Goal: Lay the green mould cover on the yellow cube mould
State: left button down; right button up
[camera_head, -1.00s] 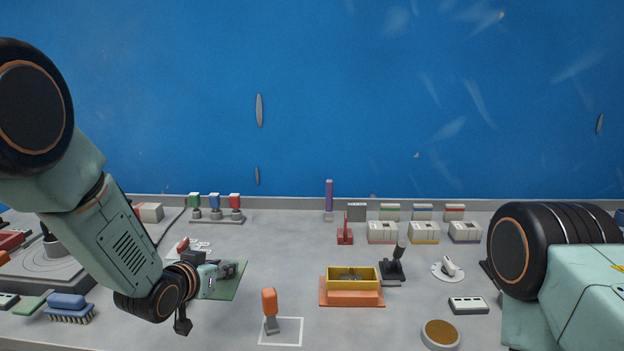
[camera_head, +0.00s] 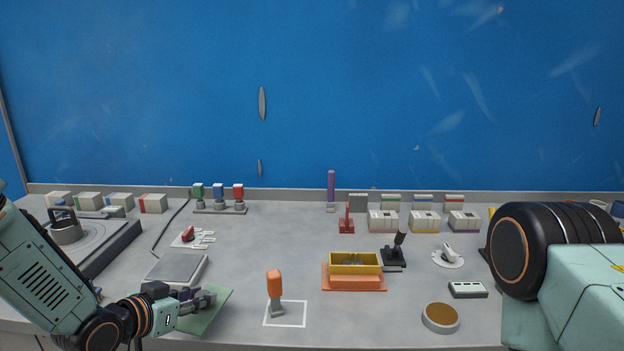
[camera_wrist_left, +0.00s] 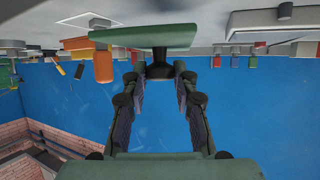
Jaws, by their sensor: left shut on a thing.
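The green mould cover (camera_head: 211,313) is a flat green plate at the front left in the head view. My left gripper (camera_head: 204,300) is shut on its dark knob. In the left wrist view the green plate (camera_wrist_left: 140,36) shows beyond the fingers, with the black knob (camera_wrist_left: 159,70) between the fingertips. Whether the plate touches the table is hard to tell. The yellow cube mould (camera_head: 355,260) is an open yellow box on an orange base (camera_head: 354,281), right of centre and well apart from the cover. My right gripper is out of view.
An orange-handled tool (camera_head: 275,287) stands at a white square outline, between cover and mould. A grey flat-topped device (camera_head: 178,269) lies behind the cover. A black stand (camera_head: 394,254) is close right of the mould. A round brown-topped dish (camera_head: 440,317) sits front right.

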pick_arm(q)
jog(key=s+d+f+m+g+h+b, duration=0.1)
jog(key=s+d+m+g+h+b, duration=0.1)
jog(key=s, duration=0.6)
jog(key=s+d+f+m+g+h+b, duration=0.2)
jog(key=s+d+m+h, duration=0.1)
jog(key=s, duration=0.5)
jog(key=shift+s+f+m, duration=0.2)
jog(key=shift+f+m, duration=0.1)
jog(key=shift+m, duration=0.3)
